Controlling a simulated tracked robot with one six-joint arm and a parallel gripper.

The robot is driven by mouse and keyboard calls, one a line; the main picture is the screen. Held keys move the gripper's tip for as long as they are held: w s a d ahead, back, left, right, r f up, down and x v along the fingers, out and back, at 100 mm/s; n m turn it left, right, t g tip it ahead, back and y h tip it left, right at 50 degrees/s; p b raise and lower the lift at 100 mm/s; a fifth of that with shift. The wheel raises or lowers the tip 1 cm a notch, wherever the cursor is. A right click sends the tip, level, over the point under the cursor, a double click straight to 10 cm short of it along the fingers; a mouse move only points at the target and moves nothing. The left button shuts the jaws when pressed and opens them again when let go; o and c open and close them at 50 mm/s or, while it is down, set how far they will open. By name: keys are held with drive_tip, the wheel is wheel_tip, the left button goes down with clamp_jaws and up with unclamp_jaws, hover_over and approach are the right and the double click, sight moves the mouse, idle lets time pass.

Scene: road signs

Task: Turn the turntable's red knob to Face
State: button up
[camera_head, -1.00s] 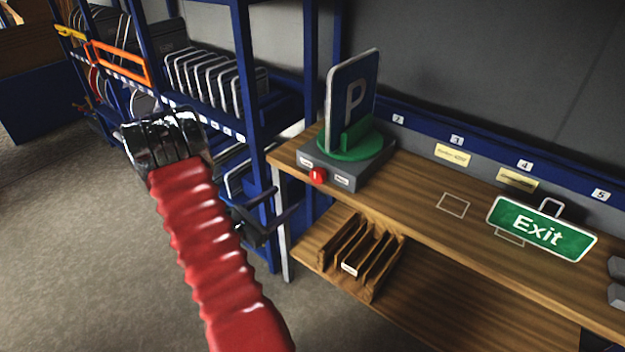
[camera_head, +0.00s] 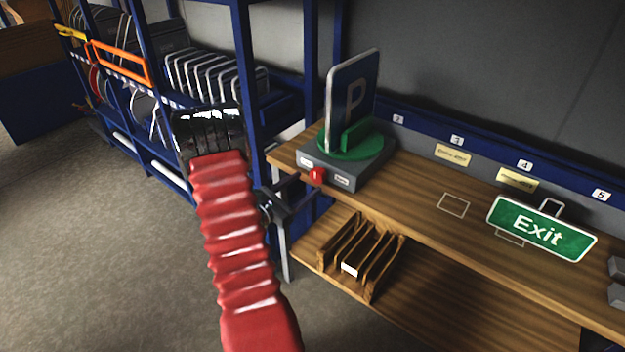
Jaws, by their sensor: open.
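The turntable is a green disc (camera_head: 374,149) on a grey box (camera_head: 372,174) at the left end of the wooden bench. A blue parking sign (camera_head: 354,95) with a white P stands upright in its green holder (camera_head: 357,136), turned partly sideways. The red knob (camera_head: 317,175) is on the box's front, between two small white labels too blurred to read. Which way the knob points cannot be told. My dark gripper (camera_head: 302,191) is open and empty, just left of and below the knob, apparently apart from it. My red arm partly hides its rear.
A wooden slotted rack (camera_head: 365,262) sits on the lower shelf. A blue rack (camera_head: 243,60) with stored signs stands behind my arm. The floor at left is clear.

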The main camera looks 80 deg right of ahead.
sight(315, 178)
drive_tip(key=shift+x, duration=2.15)
drive_tip(key=c, duration=1.1)
drive_tip(key=shift+o, duration=0.2)
drive_tip(key=shift+s, duration=0.15)
